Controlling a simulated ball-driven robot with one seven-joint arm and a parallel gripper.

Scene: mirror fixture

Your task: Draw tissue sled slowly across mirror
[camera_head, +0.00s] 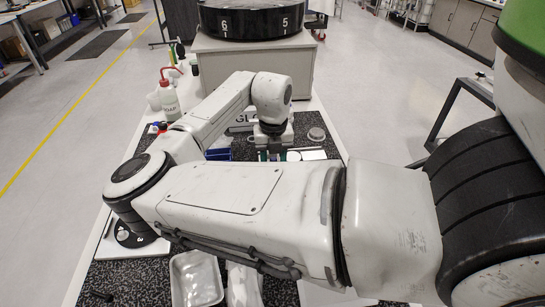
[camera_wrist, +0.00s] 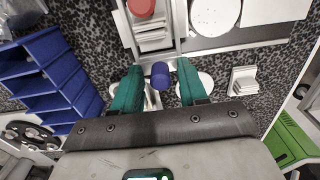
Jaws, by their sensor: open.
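In the wrist view my gripper (camera_wrist: 160,68) is open, its two green fingers spread apart. A short blue-purple cylinder (camera_wrist: 160,76), perhaps the sled's handle, stands between the fingers with visible gaps on both sides. White pieces show around it, partly hidden by the fingers; I cannot tell whether they are tissue. In the head view my gripper (camera_head: 273,156) is low over the speckled bench, largely hidden by my arm.
A blue compartment rack (camera_wrist: 50,75) stands left of my gripper. A red-topped round piece (camera_wrist: 141,8) and a metal-framed holder lie beyond it. A white stack (camera_wrist: 243,81) is at the right.

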